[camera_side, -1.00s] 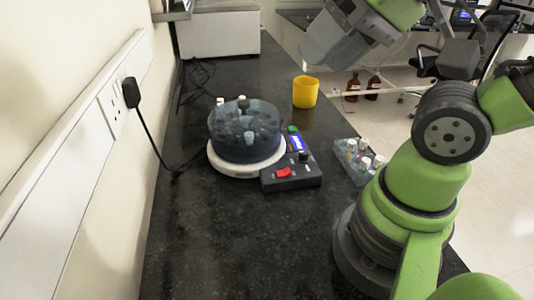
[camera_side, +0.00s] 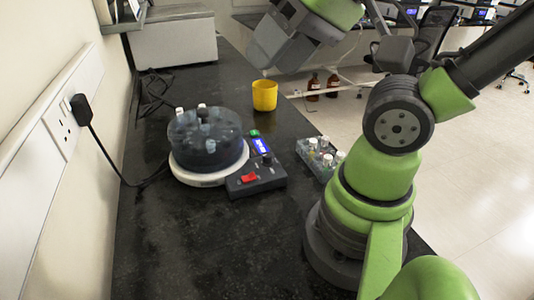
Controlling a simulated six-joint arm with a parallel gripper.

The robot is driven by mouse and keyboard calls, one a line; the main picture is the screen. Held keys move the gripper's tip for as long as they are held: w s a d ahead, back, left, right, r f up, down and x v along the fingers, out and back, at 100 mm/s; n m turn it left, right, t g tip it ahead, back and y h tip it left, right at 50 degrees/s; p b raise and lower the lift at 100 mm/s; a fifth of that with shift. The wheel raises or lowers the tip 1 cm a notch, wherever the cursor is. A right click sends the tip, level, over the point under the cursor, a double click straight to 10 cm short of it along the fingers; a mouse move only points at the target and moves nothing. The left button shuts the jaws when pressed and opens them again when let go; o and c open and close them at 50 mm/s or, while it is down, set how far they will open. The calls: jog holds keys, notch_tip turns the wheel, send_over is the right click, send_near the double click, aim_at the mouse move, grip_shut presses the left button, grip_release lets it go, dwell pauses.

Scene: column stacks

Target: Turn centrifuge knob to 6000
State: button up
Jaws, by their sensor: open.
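The centrifuge (camera_side: 205,177) stands on the dark bench, with a white base and a smoky clear lid over its rotor. Its control box (camera_side: 270,184) sits at its front right. The box has a lit blue display (camera_side: 260,146), a green button (camera_side: 254,134), a red switch (camera_side: 249,178) and a small dark knob (camera_side: 267,159). The display reading and knob setting are too small to read. My gripper (camera_side: 270,50) is at the top, above and behind the control box, apart from it. It is open, and nothing shows in it.
A yellow cup (camera_side: 264,95) stands behind the centrifuge. A clear rack (camera_side: 318,158) with several capped tubes is right of the control box, close to my arm base. A black plug and cable (camera_side: 82,110) run from the left wall. The bench front is clear.

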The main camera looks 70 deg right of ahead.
jog(key=shift+o, duration=0.3)
jog(key=w+d+f+n+g+h, duration=0.2)
jog(key=w+d+f+n+g, duration=0.1)
jog(key=w+d+f, duration=0.3)
jog(key=shift+w+d+n+g, duration=0.3)
jog(key=shift+w+d+n, duration=0.2)
jog(key=shift+n, duration=0.2)
jog(key=n+g, duration=0.4)
jog(key=n, duration=0.1)
send_over(267, 154)
notch_tip(267, 154, down, 12)
jog(key=shift+n, duration=0.3)
notch_tip(267, 154, down, 10)
jog(key=shift+r, duration=0.1)
jog(key=c, duration=0.9)
jog(key=shift+c, duration=0.2)
